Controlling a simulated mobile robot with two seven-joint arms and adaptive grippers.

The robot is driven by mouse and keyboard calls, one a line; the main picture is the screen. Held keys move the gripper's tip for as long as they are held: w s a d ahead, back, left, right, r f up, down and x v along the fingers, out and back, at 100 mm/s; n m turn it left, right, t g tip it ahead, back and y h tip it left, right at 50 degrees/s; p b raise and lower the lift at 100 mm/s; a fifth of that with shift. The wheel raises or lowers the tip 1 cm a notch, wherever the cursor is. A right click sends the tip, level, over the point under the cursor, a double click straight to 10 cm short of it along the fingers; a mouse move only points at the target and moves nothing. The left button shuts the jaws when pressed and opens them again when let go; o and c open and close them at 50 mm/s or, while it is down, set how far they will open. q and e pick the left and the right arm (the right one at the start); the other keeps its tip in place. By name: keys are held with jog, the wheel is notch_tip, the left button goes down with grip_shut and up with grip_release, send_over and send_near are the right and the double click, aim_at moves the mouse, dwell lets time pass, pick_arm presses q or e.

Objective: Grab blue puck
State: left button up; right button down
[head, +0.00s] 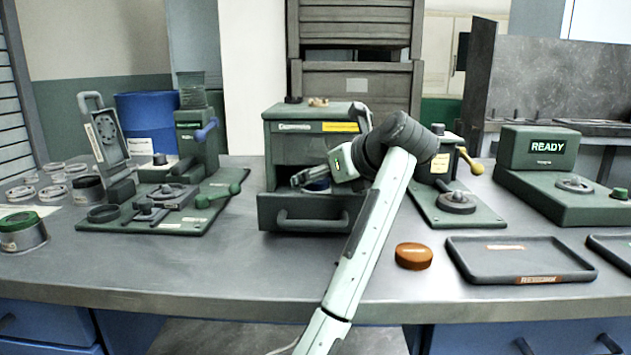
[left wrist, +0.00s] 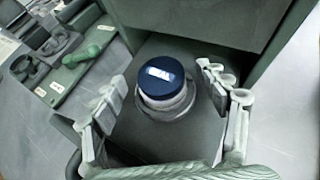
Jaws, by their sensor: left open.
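The blue puck (left wrist: 160,72) has a dark blue top with a white label and a pale lower body. It sits in the pulled-out drawer (left wrist: 150,140) of the green cabinet. In the head view, only a small part of the blue puck (head: 317,184) shows behind my gripper. My left gripper (head: 308,178) is at the drawer opening. Its fingers are open, one on each side of the puck, with visible gaps in the left wrist view (left wrist: 162,80). My right gripper is not in view.
The green cabinet (head: 285,140) rises right behind the drawer. A green fixture base (head: 130,215) stands left. An orange puck (head: 413,256) and a dark tray (head: 520,278) lie right. A machine with a READY screen (head: 549,147) stands far right.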

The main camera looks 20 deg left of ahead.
pick_arm(q)
jog(key=shift+r, duration=0.1)
jog(key=c, duration=1.4)
